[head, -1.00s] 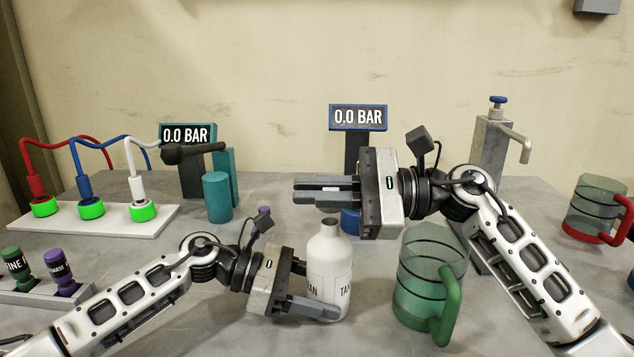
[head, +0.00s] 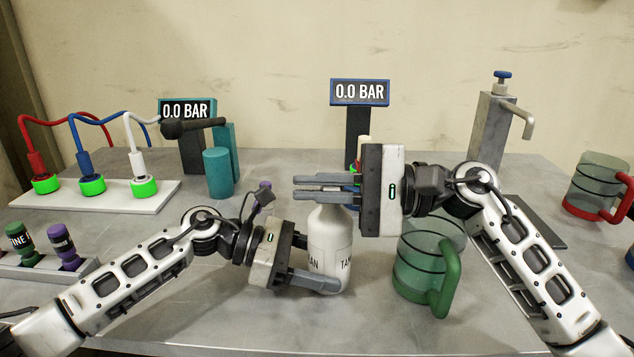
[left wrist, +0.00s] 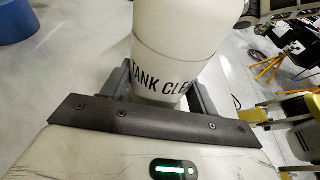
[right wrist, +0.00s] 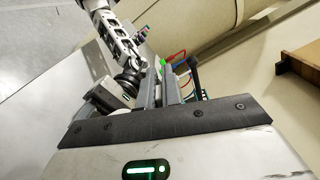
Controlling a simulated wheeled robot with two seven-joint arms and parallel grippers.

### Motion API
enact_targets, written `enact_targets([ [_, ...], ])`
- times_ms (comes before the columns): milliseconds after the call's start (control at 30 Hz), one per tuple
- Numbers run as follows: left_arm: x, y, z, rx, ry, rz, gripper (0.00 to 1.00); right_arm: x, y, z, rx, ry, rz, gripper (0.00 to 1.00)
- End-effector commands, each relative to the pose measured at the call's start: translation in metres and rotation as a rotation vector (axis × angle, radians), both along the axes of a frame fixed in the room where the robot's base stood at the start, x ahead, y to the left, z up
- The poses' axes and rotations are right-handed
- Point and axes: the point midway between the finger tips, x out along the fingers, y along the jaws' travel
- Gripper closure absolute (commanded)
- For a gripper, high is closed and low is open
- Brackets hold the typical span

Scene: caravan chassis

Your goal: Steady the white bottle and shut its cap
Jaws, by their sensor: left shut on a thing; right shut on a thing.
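The white bottle (head: 330,240) stands upright on the table, with dark lettering on its side. My left gripper (head: 334,285) is shut on its lower body; the left wrist view shows the bottle (left wrist: 178,50) between the fingers. My right gripper (head: 298,187) lies level across the bottle's top, its fingers at neck height. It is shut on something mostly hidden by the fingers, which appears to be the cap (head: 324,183). The neck is hidden, so I cannot tell how the cap sits on it. In the right wrist view the fingers (right wrist: 160,85) hide what they hold.
A green transparent jug (head: 425,265) stands close right of the bottle. A blue gauge stand (head: 357,135) is behind my right gripper. A grey dispenser (head: 492,135) and a red-based jug (head: 597,185) are further right. A hose board (head: 115,208) and small bottles (head: 62,246) are left.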

Motion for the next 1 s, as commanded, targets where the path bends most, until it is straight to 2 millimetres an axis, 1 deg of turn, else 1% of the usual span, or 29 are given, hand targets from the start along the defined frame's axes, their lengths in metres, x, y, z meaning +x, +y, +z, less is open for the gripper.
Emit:
enact_targets([
  [367, 0.0, 0.0, 0.0, 0.0, -0.001, 0.001, 0.53, 0.0, 0.0, -0.001, -0.001, -0.003, -0.001, 1.0],
  [467, 0.0, 0.0, 0.0, 0.0, -0.001, 0.001, 0.53, 0.0, 0.0, -0.001, -0.001, -0.003, -0.001, 0.74],
  [500, 0.0, 0.0, 0.0, 0.0, -0.001, 0.001, 0.53, 0.0, 0.0, -0.001, -0.001, -0.003, -0.001, 0.71],
  [800, 0.0, 0.0, 0.0, 0.0, -0.001, 0.001, 0.53, 0.0, 0.0, 0.002, 0.0, -0.005, -0.001, 0.71],
  [867, 0.0, 0.0, 0.0, 0.0, -0.001, 0.001, 0.53, 0.0, 0.0, 0.008, 0.0, -0.007, -0.001, 0.71],
  [1000, 0.0, 0.0, 0.0, 0.0, 0.0, 0.001, 0.53, 0.0, 0.0, 0.031, 0.0, -0.01, -0.001, 0.71],
])
